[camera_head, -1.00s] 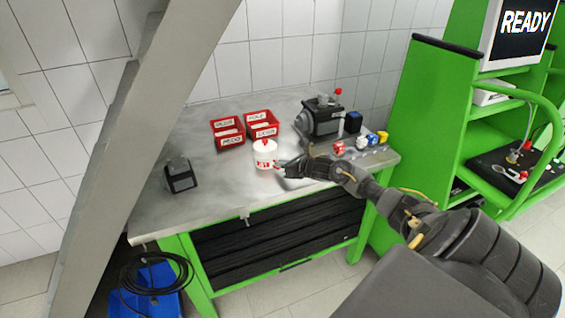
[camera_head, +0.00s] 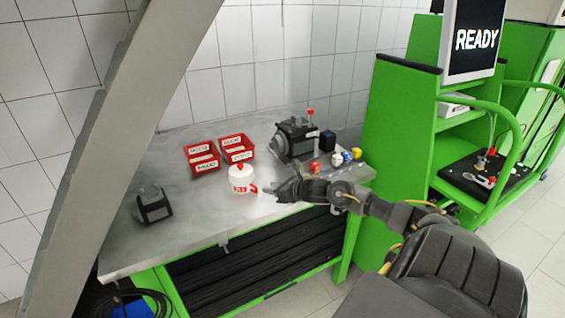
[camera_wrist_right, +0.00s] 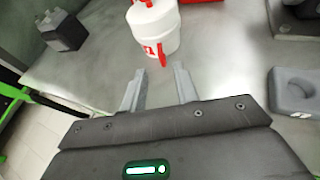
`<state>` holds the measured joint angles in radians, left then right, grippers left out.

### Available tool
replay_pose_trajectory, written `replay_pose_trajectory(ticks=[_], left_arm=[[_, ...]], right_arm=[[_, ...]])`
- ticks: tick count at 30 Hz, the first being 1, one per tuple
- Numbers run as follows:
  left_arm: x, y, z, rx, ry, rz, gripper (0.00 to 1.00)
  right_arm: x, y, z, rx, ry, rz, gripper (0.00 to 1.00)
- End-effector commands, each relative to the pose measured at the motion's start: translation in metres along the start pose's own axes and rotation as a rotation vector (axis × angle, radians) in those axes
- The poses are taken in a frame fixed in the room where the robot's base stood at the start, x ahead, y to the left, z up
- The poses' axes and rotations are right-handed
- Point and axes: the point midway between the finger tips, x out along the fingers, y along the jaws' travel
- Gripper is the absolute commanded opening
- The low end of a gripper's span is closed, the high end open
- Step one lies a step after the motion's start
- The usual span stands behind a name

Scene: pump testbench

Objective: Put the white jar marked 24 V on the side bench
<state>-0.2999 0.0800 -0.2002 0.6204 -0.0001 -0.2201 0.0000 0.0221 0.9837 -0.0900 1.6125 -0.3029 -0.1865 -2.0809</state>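A white jar (camera_head: 241,182) with a red top, a red label and a red piece on its side stands upright on the grey metal bench top. The label's text is too small to read as 24 V. My right gripper (camera_head: 276,190) is just right of the jar, low over the bench. In the right wrist view the jar (camera_wrist_right: 155,28) is ahead of the two fingers (camera_wrist_right: 158,88). The fingers are apart with nothing between them, and the jar is beyond their tips. My left gripper is not in view.
Red labelled bins (camera_head: 203,158) stand behind the jar. A dark pump (camera_head: 297,138) is at the back right, with small coloured parts (camera_head: 337,158) near it. A dark block (camera_head: 153,205) is at the left. A green cart (camera_head: 400,140) stands right of the bench.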

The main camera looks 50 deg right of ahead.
Motion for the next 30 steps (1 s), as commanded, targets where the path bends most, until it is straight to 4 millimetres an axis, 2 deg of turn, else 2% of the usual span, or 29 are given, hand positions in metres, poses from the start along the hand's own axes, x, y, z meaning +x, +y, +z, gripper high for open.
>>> replay_pose_trajectory(ticks=[6, 12, 26, 29, 30], left_arm=[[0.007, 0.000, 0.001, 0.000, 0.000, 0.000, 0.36], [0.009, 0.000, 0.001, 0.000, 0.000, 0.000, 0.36], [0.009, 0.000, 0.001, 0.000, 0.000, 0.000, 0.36], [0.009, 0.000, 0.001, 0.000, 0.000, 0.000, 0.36], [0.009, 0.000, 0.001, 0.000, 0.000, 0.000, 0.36]], right_arm=[[-0.033, -0.001, -0.003, -0.001, 0.004, -0.001, 0.30], [-0.048, 0.000, -0.001, 0.000, 0.001, -0.001, 0.30], [-0.052, 0.000, 0.000, 0.002, 0.000, 0.000, 0.30], [-0.051, 0.005, -0.006, 0.049, 0.000, 0.006, 0.30], [-0.050, 0.012, -0.014, 0.107, -0.001, 0.014, 0.30]])
